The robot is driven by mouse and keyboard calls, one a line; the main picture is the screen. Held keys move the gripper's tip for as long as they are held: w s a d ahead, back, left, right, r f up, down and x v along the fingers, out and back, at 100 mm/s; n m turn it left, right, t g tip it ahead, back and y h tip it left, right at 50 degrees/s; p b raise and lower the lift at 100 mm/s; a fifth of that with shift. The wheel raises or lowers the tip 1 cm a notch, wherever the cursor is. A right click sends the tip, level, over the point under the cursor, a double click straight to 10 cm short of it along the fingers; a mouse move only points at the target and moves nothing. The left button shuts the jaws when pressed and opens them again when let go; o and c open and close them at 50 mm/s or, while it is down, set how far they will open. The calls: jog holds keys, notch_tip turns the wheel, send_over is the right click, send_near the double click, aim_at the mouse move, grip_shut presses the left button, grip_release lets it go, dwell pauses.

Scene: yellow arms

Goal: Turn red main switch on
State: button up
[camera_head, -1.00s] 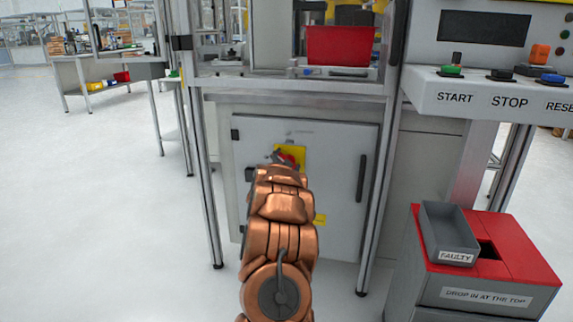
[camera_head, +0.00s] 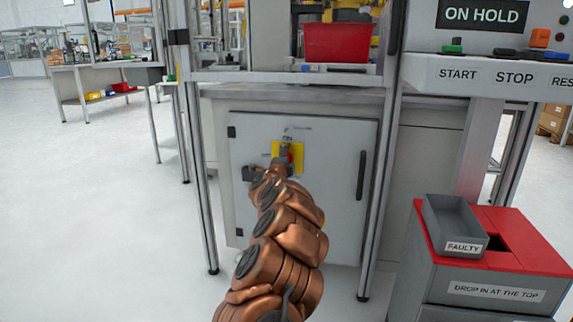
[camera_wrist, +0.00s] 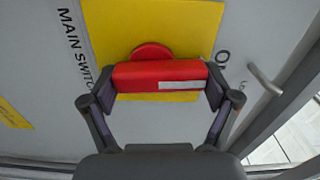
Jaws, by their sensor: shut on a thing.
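The red main switch (camera_head: 290,155) sits on a yellow plate (camera_head: 299,151) on the grey cabinet door, below the ON mark. In the wrist view its red handle (camera_wrist: 150,75) lies between the fingers of my gripper (camera_wrist: 159,92), one finger at each end. My gripper is shut on it. In the head view my gripper (camera_head: 284,160) partly hides the switch.
The display (camera_head: 483,15) reads ON HOLD above the START and STOP buttons. A grey cabinet door (camera_head: 335,200) has a black handle at right. A red-topped bin (camera_head: 530,245) with a grey FAULTY tray (camera_head: 452,222) stands at right. Floor at left is clear.

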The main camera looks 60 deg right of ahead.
jog(key=shift+s+d+f+m+b, duration=0.15)
jog(key=shift+m+b, duration=0.15)
jog(key=shift+m, duration=0.3)
jog(key=o, duration=0.9)
jog(key=shift+a, duration=0.25)
jog(key=v, duration=1.1)
jog(key=shift+s+a, duration=0.15)
jog(key=shift+a, duration=0.1)
dwell(0.3)
